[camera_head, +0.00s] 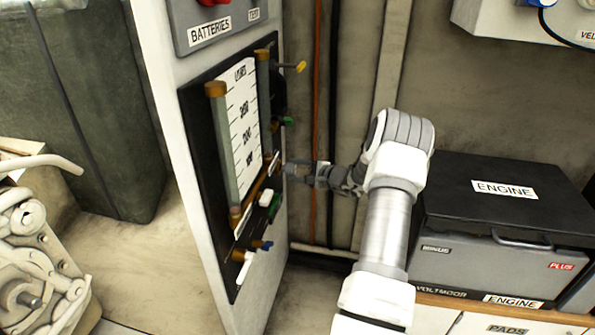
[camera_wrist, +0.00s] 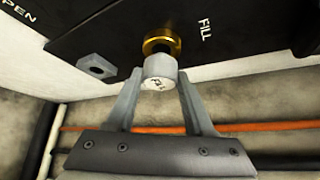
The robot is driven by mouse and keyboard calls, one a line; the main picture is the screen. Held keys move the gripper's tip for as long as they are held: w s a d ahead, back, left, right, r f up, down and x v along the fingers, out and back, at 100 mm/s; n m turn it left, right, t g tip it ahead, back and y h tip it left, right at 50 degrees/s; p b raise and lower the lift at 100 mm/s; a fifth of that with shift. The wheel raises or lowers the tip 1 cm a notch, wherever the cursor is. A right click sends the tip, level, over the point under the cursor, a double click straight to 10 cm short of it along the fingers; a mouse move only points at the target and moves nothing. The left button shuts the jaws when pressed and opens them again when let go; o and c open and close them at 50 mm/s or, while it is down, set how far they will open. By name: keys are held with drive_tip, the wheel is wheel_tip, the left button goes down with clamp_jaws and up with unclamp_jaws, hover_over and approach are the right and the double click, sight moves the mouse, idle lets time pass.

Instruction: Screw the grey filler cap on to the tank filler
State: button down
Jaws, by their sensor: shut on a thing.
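The grey filler cap (camera_wrist: 160,72) shows in the wrist view, with dark lettering on its near face. My gripper (camera_wrist: 160,84) is shut on it, one finger on each side. The brass tank filler (camera_wrist: 162,41) sticks out of the black panel beside the word FILL. The cap is in front of the filler and overlaps its lower edge in the picture; I cannot tell whether they touch or whether the threads are engaged. In the head view my gripper (camera_head: 284,169) is at the right side of the gauge panel, and the cap is too small to make out.
A grey block-like fitting (camera_wrist: 97,66) sits on the panel left of the cap. The gauge panel (camera_head: 196,140) carries a tall sight tube and several coloured valve handles. A black ENGINE battery box (camera_head: 470,222) stands right of my arm.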

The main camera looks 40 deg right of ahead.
drive_tip(key=shift+w+a, duration=0.7)
drive_tip(key=shift+w, duration=0.15)
drive_tip(key=shift+c, duration=1)
unclamp_jaws()
drive_tip(key=p+v, duration=0.4)
drive_tip(key=v, duration=1.3)
drive_tip(key=shift+s+p, duration=0.2)
drive_tip(key=shift+p, duration=0.15)
